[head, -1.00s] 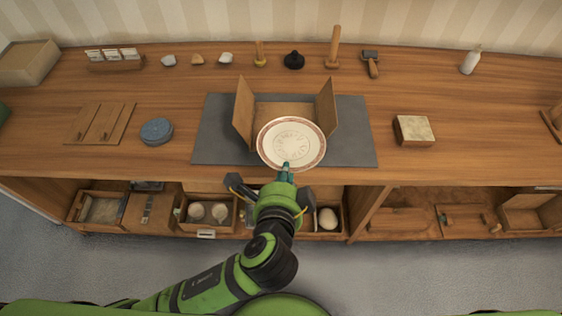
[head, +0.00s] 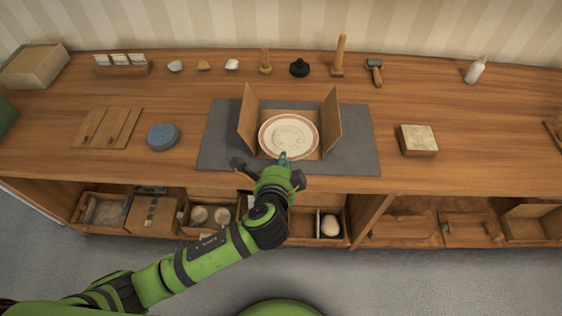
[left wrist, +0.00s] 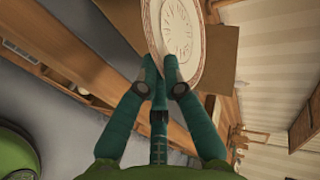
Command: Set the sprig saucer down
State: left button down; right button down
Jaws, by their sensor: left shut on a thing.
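The sprig saucer (head: 289,135) is a cream plate with a reddish patterned rim, and it also shows in the left wrist view (left wrist: 178,35). My left gripper (head: 283,158) is shut on its near rim; in the left wrist view the teal fingers (left wrist: 161,82) meet at the rim. The saucer lies between the two upright side boards of an open-fronted wooden holder (head: 331,122) on the grey mat (head: 225,145). I cannot tell whether its underside touches the holder's floor. My right gripper is not in view.
A blue round stack (head: 162,137) stands left of the mat, and a box with a pale top (head: 418,140) stands right. Several tools, including a hammer (head: 374,72), line the back. Bare tabletop lies on both sides of the mat.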

pick_arm(q)
jog(key=shift+a+x, duration=0.25)
jog(key=shift+x, duration=0.9)
jog(key=shift+w+f, duration=0.15)
jog(key=shift+f, duration=0.15)
notch_tip(320, 180, down, 3)
jog(key=shift+f+p, duration=0.15)
jog(key=shift+p, duration=0.4)
jog(key=shift+f, duration=0.2)
jog(key=c, duration=1.4)
grip_release()
jog(key=shift+o, duration=0.2)
